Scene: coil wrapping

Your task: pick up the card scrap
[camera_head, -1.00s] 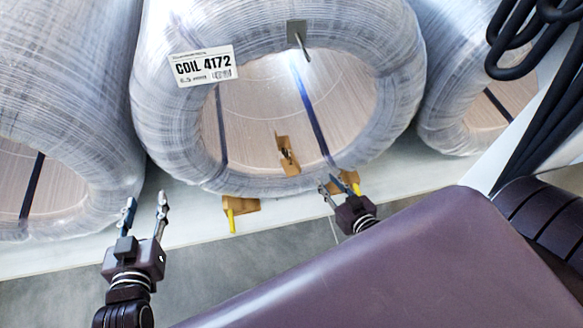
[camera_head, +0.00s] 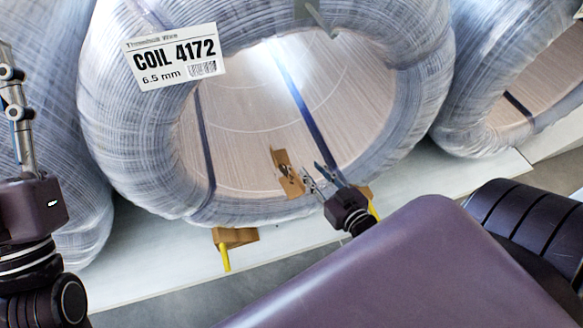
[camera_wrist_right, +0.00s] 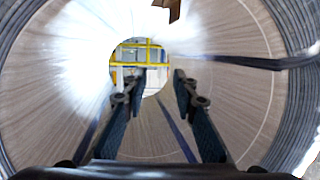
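The card scrap (camera_head: 287,172) is a folded brown piece inside the ring of the labelled coil (camera_head: 400,130), near its lower inner edge. In the right wrist view it shows at the top edge (camera_wrist_right: 170,9), partly cut off. My right gripper (camera_head: 316,175) is open, its fingers apart with nothing between them. It is close to the scrap, just to its right in the head view. In the wrist view the fingers (camera_wrist_right: 156,78) point into the coil's opening, below the scrap. My left gripper (camera_head: 16,85) is at the left edge, partly cut off, away from the scrap.
Wrapped coils stand on the left (camera_head: 40,130) and right (camera_head: 480,110). Brown chocks with yellow parts sit under the middle coil, one at lower left (camera_head: 233,237) and one partly behind my right gripper (camera_head: 372,205). Dark straps cross the coil's opening.

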